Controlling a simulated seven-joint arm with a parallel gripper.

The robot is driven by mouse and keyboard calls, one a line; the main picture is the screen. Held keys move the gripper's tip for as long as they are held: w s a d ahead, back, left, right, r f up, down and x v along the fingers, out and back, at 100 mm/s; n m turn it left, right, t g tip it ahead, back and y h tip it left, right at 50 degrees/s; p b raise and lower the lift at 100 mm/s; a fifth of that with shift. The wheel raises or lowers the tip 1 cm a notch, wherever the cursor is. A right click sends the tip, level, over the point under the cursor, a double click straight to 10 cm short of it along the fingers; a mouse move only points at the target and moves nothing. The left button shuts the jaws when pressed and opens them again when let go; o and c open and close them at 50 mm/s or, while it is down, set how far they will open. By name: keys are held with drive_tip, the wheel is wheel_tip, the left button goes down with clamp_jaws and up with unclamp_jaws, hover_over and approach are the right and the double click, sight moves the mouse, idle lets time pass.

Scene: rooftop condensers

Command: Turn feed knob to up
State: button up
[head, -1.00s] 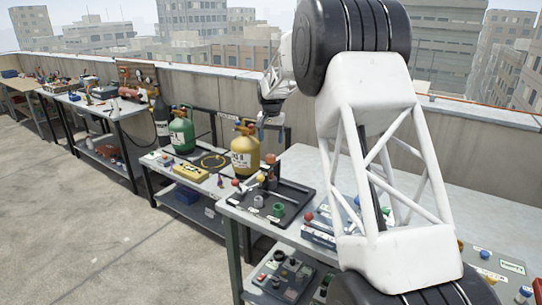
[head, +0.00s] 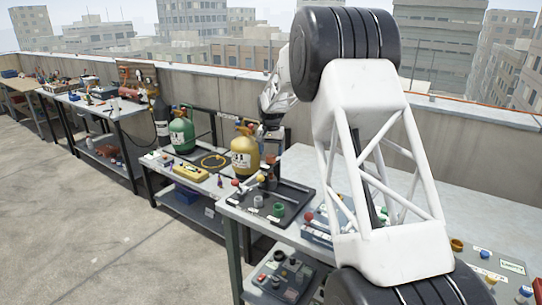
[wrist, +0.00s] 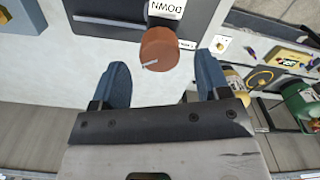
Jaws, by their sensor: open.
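The feed knob, a round orange-brown knob (wrist: 158,47), shows in the wrist view at the edge of a dark grey panel (wrist: 120,8). A short white mark is on its lower-left side. A white DOWN label (wrist: 168,5) appears upside down above it, and a small label (wrist: 187,44) sits to its right, its text too small to read. My gripper (wrist: 162,75) is open, its blue fingers apart on either side below the knob in the picture, with nothing between them. In the head view my gripper (head: 270,138) is small and partly hidden near the yellow cylinder.
A yellow cylinder (head: 245,153) and a green cylinder (head: 181,134) stand on the neighbouring bench. A concrete parapet (head: 215,75) runs behind the benches.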

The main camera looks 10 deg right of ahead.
drive_tip(key=shift+f, duration=1.1)
drive_tip(key=c, duration=0.9)
